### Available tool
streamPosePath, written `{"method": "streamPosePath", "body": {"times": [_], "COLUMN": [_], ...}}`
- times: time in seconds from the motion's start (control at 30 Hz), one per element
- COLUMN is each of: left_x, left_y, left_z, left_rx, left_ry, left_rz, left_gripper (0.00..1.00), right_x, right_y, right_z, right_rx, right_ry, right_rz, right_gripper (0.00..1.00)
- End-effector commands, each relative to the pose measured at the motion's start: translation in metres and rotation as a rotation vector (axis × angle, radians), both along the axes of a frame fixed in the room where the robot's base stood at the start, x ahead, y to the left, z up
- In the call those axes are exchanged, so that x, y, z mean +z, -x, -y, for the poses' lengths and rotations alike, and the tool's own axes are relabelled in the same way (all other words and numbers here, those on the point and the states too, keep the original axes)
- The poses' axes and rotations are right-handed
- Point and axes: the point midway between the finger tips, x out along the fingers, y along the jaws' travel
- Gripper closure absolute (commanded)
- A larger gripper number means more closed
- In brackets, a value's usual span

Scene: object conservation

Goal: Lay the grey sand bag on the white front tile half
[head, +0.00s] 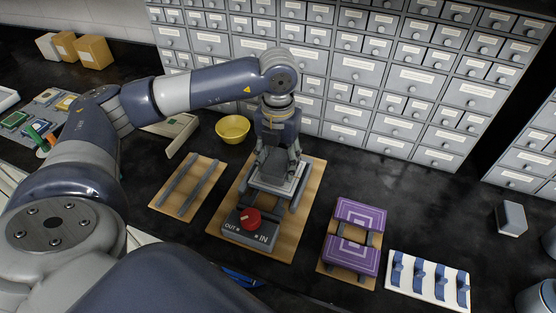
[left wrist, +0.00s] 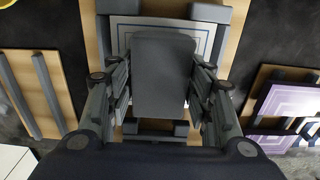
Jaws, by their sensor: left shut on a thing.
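My left gripper (head: 277,163) points down over the middle wooden board and is shut on the grey sand bag, seen clearly between its fingers in the left wrist view (left wrist: 163,75). The white tile (head: 284,186) lies under the bag, between dark grey bars. Its white surface with a blue line also shows beside the bag in the left wrist view (left wrist: 122,38). The bag and fingers hide much of the tile, including any split between halves. I cannot tell whether the bag touches the tile. My right gripper is out of view.
A grey box with a red knob (head: 251,217), marked OUT and IN, sits at the middle board's near end. A board with two rails (head: 187,186) lies left; purple tile pieces (head: 360,218) and a white rack (head: 430,281) lie right. A yellow bowl (head: 233,129) stands behind.

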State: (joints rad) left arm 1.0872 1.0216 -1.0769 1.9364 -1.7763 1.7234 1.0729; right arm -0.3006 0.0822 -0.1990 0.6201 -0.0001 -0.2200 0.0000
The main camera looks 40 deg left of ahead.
Motion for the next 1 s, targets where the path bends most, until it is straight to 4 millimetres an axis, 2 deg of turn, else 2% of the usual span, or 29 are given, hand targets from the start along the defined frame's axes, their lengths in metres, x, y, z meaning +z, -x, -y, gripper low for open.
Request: {"method": "streamPosePath", "body": {"times": [0.37, 0.4, 0.47, 0.5, 0.83, 1.0], "left_x": [-0.005, -0.004, -0.004, -0.004, -0.004, 0.012], "left_y": [0.000, 0.000, 0.000, 0.000, 0.000, -0.001], "left_z": [0.000, 0.000, 0.000, 0.000, 0.000, 0.000], "left_rx": [0.000, 0.000, 0.000, 0.000, 0.000, 0.000], "left_ry": [0.001, 0.001, 0.001, 0.001, 0.000, 0.000], "left_rz": [0.001, 0.001, 0.001, 0.001, -0.001, 0.003], "left_gripper": [0.85, 0.45, 0.32, 0.29, 0.29, 0.29], "right_x": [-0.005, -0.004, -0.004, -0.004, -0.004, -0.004], "right_y": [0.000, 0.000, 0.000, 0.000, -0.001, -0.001], "right_z": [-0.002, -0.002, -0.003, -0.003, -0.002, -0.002], "right_rx": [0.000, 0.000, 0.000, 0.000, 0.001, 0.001], "right_ry": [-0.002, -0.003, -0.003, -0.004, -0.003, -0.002], "right_rz": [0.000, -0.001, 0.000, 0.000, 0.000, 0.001], "right_gripper": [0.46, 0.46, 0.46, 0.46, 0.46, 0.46]}}
